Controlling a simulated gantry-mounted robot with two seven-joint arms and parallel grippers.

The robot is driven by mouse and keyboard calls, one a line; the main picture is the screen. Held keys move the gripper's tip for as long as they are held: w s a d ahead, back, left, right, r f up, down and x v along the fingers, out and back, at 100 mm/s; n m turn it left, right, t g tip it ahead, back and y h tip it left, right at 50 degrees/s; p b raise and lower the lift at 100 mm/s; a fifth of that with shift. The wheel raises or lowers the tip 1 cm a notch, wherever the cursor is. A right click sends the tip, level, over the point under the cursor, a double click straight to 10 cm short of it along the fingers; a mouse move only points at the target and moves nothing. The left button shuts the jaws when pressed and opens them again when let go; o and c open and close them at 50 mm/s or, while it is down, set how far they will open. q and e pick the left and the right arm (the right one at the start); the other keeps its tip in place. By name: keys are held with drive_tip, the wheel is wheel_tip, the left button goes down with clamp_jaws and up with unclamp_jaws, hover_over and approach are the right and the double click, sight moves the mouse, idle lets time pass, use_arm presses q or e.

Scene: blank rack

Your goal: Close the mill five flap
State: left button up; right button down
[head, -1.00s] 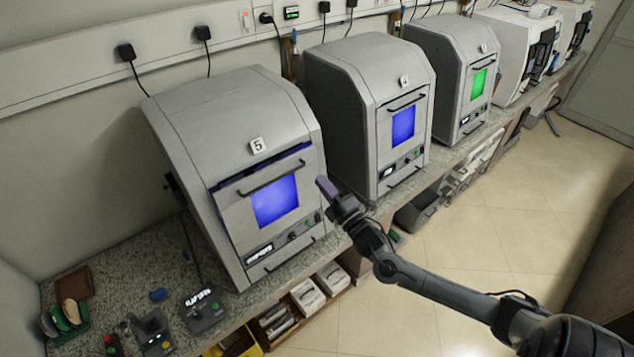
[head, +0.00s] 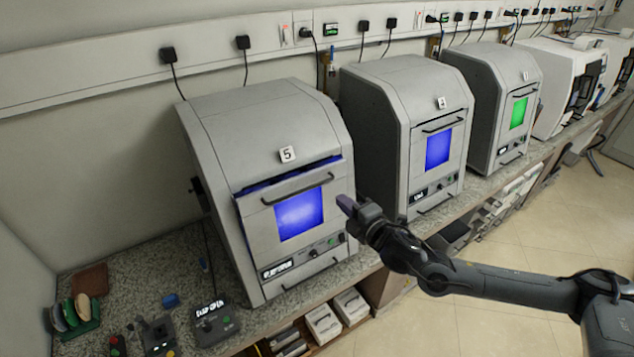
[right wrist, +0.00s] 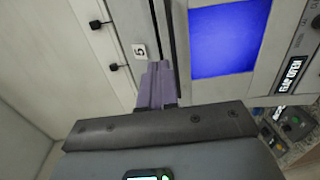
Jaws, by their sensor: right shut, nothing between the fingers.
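Mill five (head: 262,125) is the grey machine with the "5" label at the left of the bench in the head view. Its front flap (head: 262,225) has a lit blue window and a dark bar handle (head: 298,190). A dark gap shows along the flap's top edge, so it stands slightly open. The flap also shows in the right wrist view (right wrist: 258,82), its display reading "FLAP OPEN". My right gripper (head: 346,203) is shut and empty, in front of the flap's right side, seemingly apart from it. Its purple fingers show in the right wrist view (right wrist: 156,85). My left gripper is not in view.
Mill four (head: 395,95) stands to the right of mill five, with another mill (head: 485,80) showing a green window beyond. Open floor (head: 480,225) lies in front.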

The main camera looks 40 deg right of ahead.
drive_tip(key=p, duration=0.2)
approach(312, 173)
drive_tip(key=w, duration=0.5)
drive_tip(key=shift+w+d+f, duration=0.15)
drive_tip(key=shift+w+f, duration=0.05)
drive_tip(key=shift+w, duration=0.2)
drive_tip(key=shift+w+d+f, duration=0.15)
drive_tip(key=shift+w, duration=0.25)
use_arm(q)
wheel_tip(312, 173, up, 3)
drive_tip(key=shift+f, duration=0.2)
drive_tip(key=shift+p, duration=0.3)
use_arm(e)
drive_tip(key=shift+d, duration=0.1)
